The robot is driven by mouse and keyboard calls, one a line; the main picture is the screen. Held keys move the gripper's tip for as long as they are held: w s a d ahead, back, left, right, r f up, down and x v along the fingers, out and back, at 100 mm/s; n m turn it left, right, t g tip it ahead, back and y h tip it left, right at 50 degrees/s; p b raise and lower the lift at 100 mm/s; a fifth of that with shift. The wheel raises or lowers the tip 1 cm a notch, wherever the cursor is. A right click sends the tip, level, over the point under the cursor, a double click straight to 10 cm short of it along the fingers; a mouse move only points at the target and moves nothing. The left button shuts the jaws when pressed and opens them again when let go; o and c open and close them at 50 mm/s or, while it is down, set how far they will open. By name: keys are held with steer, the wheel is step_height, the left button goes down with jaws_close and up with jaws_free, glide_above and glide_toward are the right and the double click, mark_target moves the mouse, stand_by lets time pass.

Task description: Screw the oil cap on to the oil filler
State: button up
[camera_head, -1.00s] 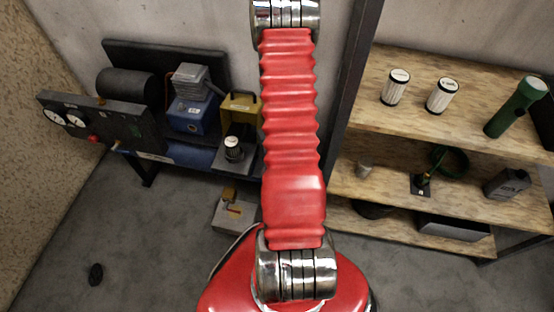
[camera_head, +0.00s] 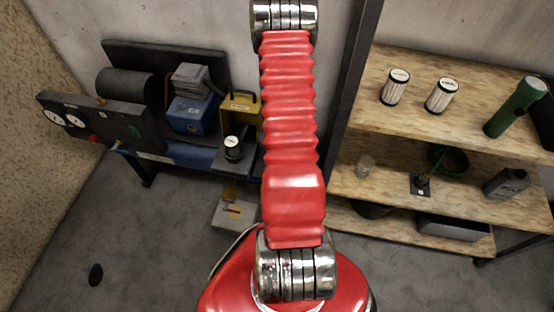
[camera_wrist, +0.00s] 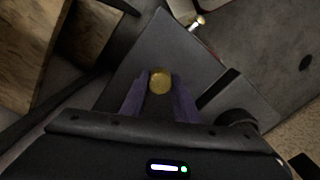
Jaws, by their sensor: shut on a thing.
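My gripper (camera_wrist: 159,94) shows in the wrist view with two purple fingers. It is shut on a round yellow cap (camera_wrist: 159,80), which I take to be the oil cap. The cap is between the fingertips, with its round face towards the camera and a dark surface behind it. Whether it touches anything below, I cannot tell. I cannot pick out the oil filler; the cap and fingers may hide it. The gripper does not show in the head view, where my red arm reaches up out of the picture.
A machine with a gauge panel (camera_head: 95,122), blue box (camera_head: 190,116) and yellow box (camera_head: 240,106) stands at left. A wooden shelf (camera_head: 400,180) holds filters, a green flashlight (camera_head: 516,106) and a grey bottle (camera_head: 507,183). A black oval thing (camera_head: 95,275) lies on otherwise open floor at left.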

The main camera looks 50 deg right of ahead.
steer(key=shift+c, duration=1.1)
steer(key=shift+r, duration=0.2)
steer(key=shift+r, duration=0.35)
steer(key=shift+r, duration=0.35)
steer(key=shift+r, duration=0.35)
steer(key=shift+r, duration=0.35)
steer(key=shift+r, duration=0.35)
steer(key=shift+r, duration=0.35)
